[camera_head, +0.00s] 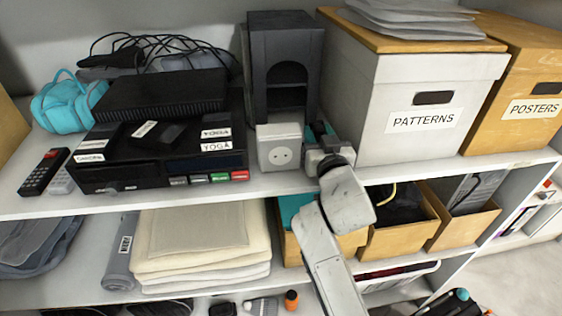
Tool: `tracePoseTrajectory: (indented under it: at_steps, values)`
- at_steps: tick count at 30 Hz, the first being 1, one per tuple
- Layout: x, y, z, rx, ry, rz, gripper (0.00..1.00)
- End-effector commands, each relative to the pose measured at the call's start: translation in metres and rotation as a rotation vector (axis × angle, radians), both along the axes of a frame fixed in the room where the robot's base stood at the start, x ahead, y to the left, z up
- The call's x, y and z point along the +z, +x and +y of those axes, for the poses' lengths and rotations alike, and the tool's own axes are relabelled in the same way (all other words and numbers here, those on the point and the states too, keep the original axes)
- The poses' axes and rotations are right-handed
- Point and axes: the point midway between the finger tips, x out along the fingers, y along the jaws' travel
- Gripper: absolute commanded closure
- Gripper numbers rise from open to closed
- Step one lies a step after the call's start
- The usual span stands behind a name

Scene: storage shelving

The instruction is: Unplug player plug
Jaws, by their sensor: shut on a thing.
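The black player (160,165) sits on the upper shelf at the left, with cassettes and a flat black box (165,93) on top. A white socket block (280,147) stands right of it, below a dark grey housing (286,45). Its front face shows a round outlet with two bare holes. My gripper (318,150) is close against the socket block's right side. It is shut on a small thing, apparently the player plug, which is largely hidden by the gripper. I cannot tell whether the plug is still seated in the block.
A white PATTERNS box (410,100) stands close right of my gripper, with a POSTERS box (520,90) beyond. Black cables (150,50) tangle behind the player. A teal bag (68,103) and remotes (45,172) are at the left. Below are folded towels (200,240) and wooden bins (400,235).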

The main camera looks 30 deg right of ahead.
Motion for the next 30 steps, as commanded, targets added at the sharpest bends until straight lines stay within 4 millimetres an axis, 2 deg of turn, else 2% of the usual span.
tracePoseTrajectory:
  at_steps: [30]
  values:
    - [-0.0063,0.0041,-0.0014,0.000,0.000,-0.001,1.00]
